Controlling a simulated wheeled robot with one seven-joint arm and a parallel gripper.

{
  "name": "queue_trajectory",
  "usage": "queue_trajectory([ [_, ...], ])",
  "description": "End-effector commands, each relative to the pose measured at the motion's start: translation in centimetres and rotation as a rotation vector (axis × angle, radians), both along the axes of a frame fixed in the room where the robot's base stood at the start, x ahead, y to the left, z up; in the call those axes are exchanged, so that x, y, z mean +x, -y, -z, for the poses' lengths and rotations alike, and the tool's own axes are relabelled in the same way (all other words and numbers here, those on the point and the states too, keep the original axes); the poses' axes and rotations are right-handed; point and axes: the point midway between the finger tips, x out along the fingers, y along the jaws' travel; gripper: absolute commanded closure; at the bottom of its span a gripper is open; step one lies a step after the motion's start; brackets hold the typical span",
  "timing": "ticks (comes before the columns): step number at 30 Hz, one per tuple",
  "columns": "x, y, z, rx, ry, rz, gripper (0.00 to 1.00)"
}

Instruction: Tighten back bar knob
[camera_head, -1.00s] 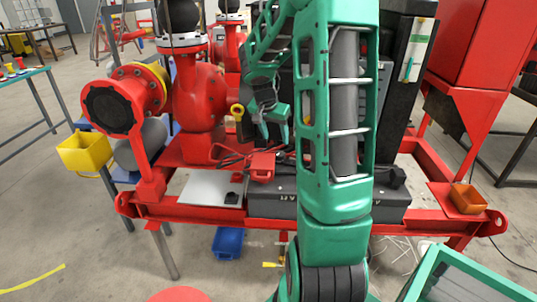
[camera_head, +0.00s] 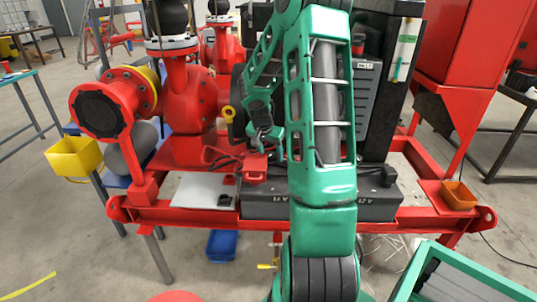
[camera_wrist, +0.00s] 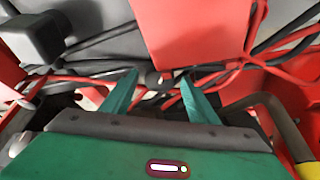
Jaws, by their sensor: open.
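My gripper (camera_wrist: 159,74) is open in the wrist view, its two teal fingers apart and pointing into a clutter of cables. A small dark grey rounded piece (camera_wrist: 150,77) shows between the fingertips; I cannot tell whether it is the back bar knob or whether the fingers touch it. In the head view my gripper (camera_head: 265,140) is low behind the dark grey battery box (camera_head: 265,206), beside the red pump, and its fingertips are hard to make out. No bar knob can be clearly picked out in the head view, as my arm covers much of the box.
A red box (camera_wrist: 190,30) hangs close above the fingertips; red and black cables run around them. A dark block (camera_wrist: 33,37) is at upper left. The red pump (camera_head: 195,115) stands left, a black cabinet (camera_head: 388,85) right. A white plate (camera_head: 203,190) lies on the frame.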

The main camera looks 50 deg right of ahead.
Motion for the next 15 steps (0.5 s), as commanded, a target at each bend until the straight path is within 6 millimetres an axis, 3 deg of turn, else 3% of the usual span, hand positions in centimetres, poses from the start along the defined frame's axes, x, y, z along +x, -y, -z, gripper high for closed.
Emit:
queue_trajectory([
  [2, 0.0, 0.01, -0.01, 0.0, 0.0, 0.0, 0.46],
  [7, 0.02, -0.01, -0.03, 0.0, 0.0, 0.0, 0.86],
  [15, 0.07, -0.04, -0.06, 0.001, 0.002, -0.019, 0.87],
])
